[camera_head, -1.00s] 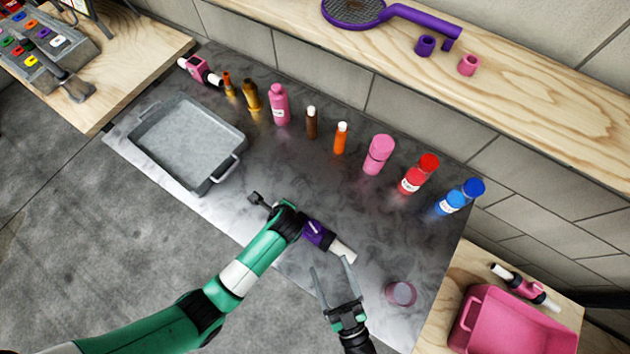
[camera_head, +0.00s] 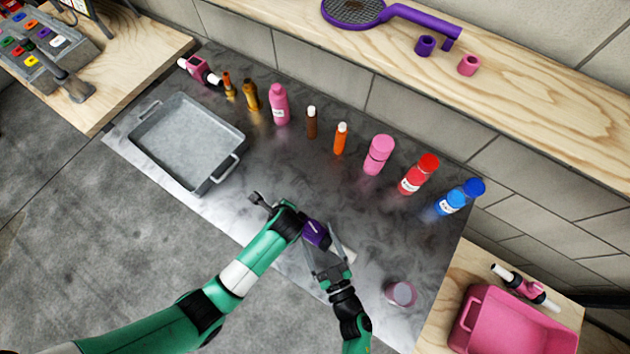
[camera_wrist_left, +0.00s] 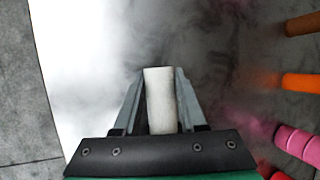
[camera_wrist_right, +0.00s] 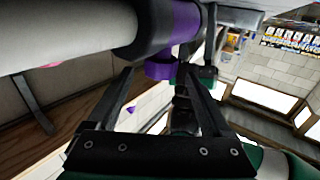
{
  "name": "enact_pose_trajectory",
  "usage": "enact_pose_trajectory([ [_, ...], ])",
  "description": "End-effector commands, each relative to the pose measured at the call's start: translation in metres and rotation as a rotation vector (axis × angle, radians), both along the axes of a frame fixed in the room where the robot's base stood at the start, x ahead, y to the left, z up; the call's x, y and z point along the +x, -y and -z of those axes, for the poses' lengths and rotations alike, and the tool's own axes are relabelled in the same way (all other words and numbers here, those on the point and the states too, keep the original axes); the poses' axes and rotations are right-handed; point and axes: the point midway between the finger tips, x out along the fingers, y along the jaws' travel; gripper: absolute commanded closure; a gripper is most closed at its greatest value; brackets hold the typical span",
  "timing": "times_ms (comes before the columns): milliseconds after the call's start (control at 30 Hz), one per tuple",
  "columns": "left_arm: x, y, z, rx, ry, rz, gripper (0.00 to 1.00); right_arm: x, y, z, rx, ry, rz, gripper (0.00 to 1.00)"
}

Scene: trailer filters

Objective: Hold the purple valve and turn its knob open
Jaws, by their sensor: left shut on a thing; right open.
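The purple valve (camera_head: 316,232) with white pipe ends (camera_head: 349,257) is held above the grey counter, near its front edge. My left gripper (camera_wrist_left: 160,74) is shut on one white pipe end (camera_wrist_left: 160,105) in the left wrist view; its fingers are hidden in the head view. My right gripper (camera_head: 322,248) is open at the valve's near side, fingers pointing at it. In the right wrist view the purple valve body (camera_wrist_right: 182,28) crosses the top, and its purple knob (camera_wrist_right: 160,70) shows between the open fingertips (camera_wrist_right: 157,74). Contact there cannot be told.
Several bottles stand in a row behind, including a red-capped one (camera_head: 418,174). A grey tray (camera_head: 238,160) is at the left. A pink jar (camera_head: 400,294) stands right of my right gripper. A pink bin (camera_head: 515,320) and another valve (camera_head: 525,287) lie further right.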

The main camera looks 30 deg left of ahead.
Motion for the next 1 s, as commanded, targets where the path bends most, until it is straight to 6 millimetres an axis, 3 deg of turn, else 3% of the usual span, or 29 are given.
enact_pose_trajectory([
  [133, 0.0004, 0.0002, -0.0005, 0.0, 0.001, -0.001, 1.0, 0.0085, -0.0126, -0.0001, -0.001, -0.001, -0.001, 0.16],
  [433, 0.0004, 0.0002, -0.0005, 0.0, 0.001, -0.001, 1.0, 0.0102, -0.0143, -0.0002, -0.001, 0.0, 0.001, 0.18],
  [867, 0.0005, 0.0, -0.0005, 0.0, 0.001, -0.001, 1.0, 0.0099, -0.0142, -0.0001, -0.001, 0.0, 0.0, 0.95],
  [900, 0.0005, 0.0, -0.0005, 0.0, 0.001, -0.001, 1.0, 0.0099, -0.0142, -0.0001, -0.001, 0.0, 0.0, 1.0],
  [1000, 0.0005, 0.0, -0.0005, 0.0, 0.001, -0.001, 1.0, 0.0108, -0.014, -0.0005, 0.0, 0.002, -0.007, 1.0],
])
